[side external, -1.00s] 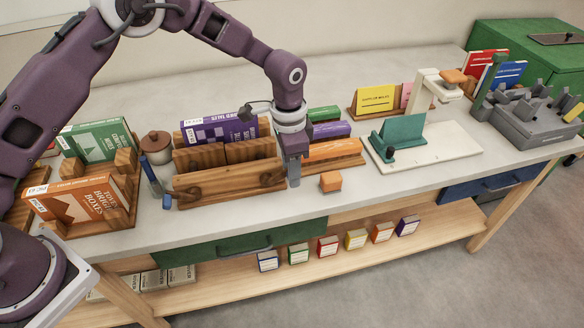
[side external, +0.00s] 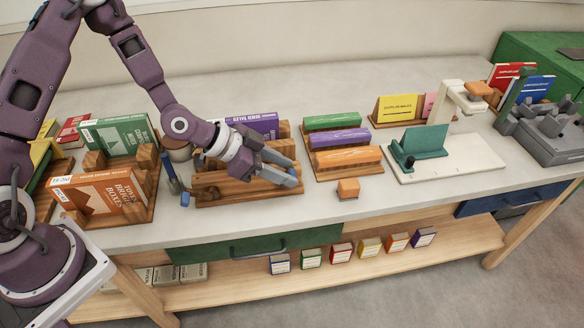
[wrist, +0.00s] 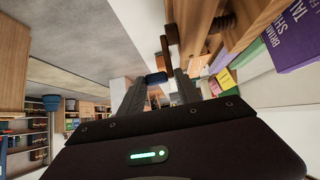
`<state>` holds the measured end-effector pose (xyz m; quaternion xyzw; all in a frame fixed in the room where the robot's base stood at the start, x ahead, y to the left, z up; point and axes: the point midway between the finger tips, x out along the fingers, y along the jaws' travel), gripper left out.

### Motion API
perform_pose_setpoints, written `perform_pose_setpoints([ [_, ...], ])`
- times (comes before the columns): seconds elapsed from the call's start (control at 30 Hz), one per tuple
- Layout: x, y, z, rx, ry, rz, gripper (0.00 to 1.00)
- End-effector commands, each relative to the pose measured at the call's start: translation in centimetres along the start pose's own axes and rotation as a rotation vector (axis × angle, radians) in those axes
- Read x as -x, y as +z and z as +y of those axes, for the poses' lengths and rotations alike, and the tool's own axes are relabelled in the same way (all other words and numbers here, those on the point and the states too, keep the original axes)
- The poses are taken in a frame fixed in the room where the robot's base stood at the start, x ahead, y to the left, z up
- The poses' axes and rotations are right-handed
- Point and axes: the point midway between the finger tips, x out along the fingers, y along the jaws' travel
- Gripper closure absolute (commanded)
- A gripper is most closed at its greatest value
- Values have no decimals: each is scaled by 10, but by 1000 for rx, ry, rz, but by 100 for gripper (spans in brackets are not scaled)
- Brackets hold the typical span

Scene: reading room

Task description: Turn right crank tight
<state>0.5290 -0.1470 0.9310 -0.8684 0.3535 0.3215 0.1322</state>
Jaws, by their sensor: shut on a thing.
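The wooden book press (side external: 222,193) stands at the front of the bench, with a purple book (side external: 264,125) at its back. My gripper (side external: 291,178) lies tilted across the press's right front, fingers pointing right, and hides most of the right crank. In the wrist view, the right crank's brown arm (wrist: 167,52) runs down to a blue grip (wrist: 157,78) between the fingertips; my gripper (wrist: 158,84) is shut on it. A wooden screw (wrist: 222,22) shows near the top.
An orange book (side external: 107,192) and a green book (side external: 117,135) stand in wooden holders at left. A small orange block (side external: 348,188) lies right of the press. A wooden rack (side external: 345,170) and a white-based stand (side external: 455,165) are further right.

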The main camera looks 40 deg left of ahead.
Motion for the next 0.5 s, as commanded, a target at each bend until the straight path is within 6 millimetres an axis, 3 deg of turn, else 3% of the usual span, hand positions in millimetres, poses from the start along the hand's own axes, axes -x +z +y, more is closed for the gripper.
perform_pose_setpoints([
  [0.03,2,4,10,1,25,32,100],
  [0.5,12,20,11,1,29,281,100],
])
